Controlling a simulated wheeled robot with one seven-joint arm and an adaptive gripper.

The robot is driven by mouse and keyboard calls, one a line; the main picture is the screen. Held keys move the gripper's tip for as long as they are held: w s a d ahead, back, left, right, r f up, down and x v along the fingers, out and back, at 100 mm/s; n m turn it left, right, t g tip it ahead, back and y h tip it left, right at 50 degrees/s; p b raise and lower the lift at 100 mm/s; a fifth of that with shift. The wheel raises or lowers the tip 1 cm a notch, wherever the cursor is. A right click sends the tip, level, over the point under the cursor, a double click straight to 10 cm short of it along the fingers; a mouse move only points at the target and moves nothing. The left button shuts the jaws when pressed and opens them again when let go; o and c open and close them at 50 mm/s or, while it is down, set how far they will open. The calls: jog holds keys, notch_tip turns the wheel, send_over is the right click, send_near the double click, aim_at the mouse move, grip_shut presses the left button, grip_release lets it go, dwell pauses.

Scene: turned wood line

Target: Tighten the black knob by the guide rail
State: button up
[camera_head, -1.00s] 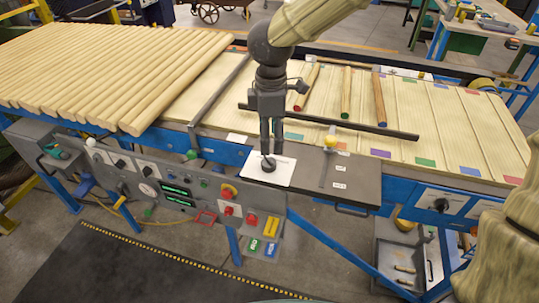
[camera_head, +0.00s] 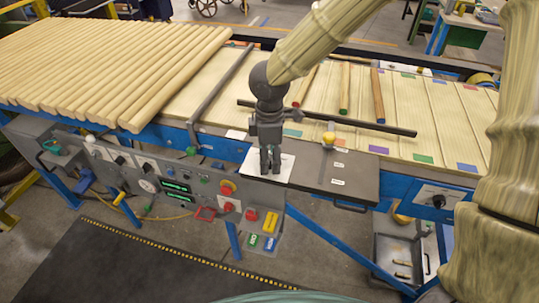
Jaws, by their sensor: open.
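My gripper (camera_head: 270,168) points down with its fingers open, low over the white plate (camera_head: 287,169) at the front edge of the line. The black knob on that plate is hidden behind my fingers, so I cannot tell whether they touch it. A long dark guide rail (camera_head: 355,125) lies across the slatted bed behind my gripper. A grey bar (camera_head: 222,83) crosses the bed to the left.
Pale turned rods (camera_head: 120,75) fill the left of the line. The control panel (camera_head: 165,180) with several buttons is below left. Another black knob (camera_head: 438,201) is at the right.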

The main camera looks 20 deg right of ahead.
jog(key=c, duration=1)
jog(key=shift+c, duration=0.2)
jog(key=shift+o, duration=0.2)
jog(key=m, duration=0.4)
jog(key=shift+r+m, duration=0.15)
jog(key=shift+m, duration=0.15)
jog(key=m+p, duration=0.1)
jog(key=m, duration=0.3)
jog(key=shift+s+a+m+p, duration=0.1)
jog(key=shift+m+p, duration=0.2)
jog(key=shift+p, duration=0.1)
jog(key=m+p, duration=0.1)
jog(key=m, duration=0.3)
jog(key=shift+a+m+p, duration=0.1)
jog(key=shift+m+p, duration=0.2)
jog(key=shift+c, duration=0.2)
jog(key=shift+a+m+p, duration=0.1)
jog(key=shift+m+p, duration=0.6)
jog(key=shift+m, duration=1.4)
jog(key=shift+o, duration=0.2)
jog(key=shift+c, duration=0.2)
